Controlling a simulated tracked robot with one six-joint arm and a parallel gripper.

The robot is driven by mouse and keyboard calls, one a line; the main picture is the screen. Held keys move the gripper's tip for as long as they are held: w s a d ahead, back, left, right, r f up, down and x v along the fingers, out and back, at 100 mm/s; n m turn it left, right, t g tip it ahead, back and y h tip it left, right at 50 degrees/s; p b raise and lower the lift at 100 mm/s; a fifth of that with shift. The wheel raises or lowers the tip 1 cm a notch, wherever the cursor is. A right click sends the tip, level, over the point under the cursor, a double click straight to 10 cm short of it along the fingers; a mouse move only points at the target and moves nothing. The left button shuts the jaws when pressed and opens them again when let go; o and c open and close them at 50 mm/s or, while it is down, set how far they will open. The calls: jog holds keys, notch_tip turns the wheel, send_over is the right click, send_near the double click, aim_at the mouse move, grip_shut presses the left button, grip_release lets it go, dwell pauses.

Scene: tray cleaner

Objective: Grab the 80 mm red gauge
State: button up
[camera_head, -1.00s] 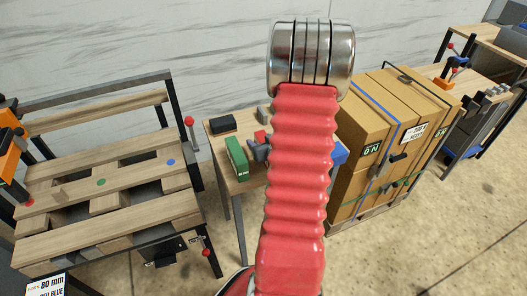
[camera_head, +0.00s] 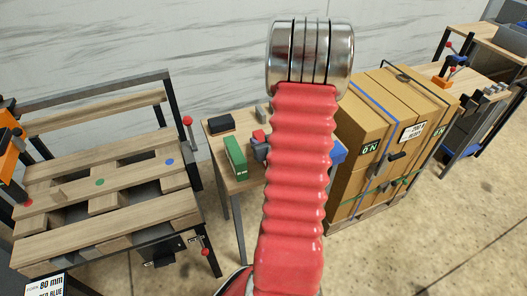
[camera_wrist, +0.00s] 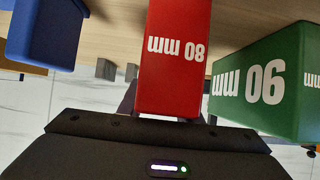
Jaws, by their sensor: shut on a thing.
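The red gauge (camera_wrist: 175,60), marked 80 mm, is large in the middle of the wrist view, its lettering upside down. My gripper (camera_wrist: 168,118) is shut on it; the dark gripper body hides its near end, and the fingers barely show. A green gauge (camera_wrist: 265,85), marked 90 or 06 by its upside-down print, stands close at its right. The green gauge also shows on the small table in the head view (camera_head: 235,155). A small red part (camera_head: 258,135) shows beside my arm there; my red arm sleeve hides much of the table.
A blue block (camera_wrist: 45,30) lies left of the red gauge, with clear space between. Small grey blocks (camera_wrist: 105,68) stand behind. A black block (camera_head: 222,123) lies on the wooden table (camera_head: 215,140). Stacked cartons (camera_head: 385,120) stand right; a slatted wooden bench (camera_head: 110,225) stands left.

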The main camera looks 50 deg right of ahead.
jog(key=shift+c, duration=1)
jog(key=shift+r, duration=0.1)
jog(key=shift+r, duration=4.95)
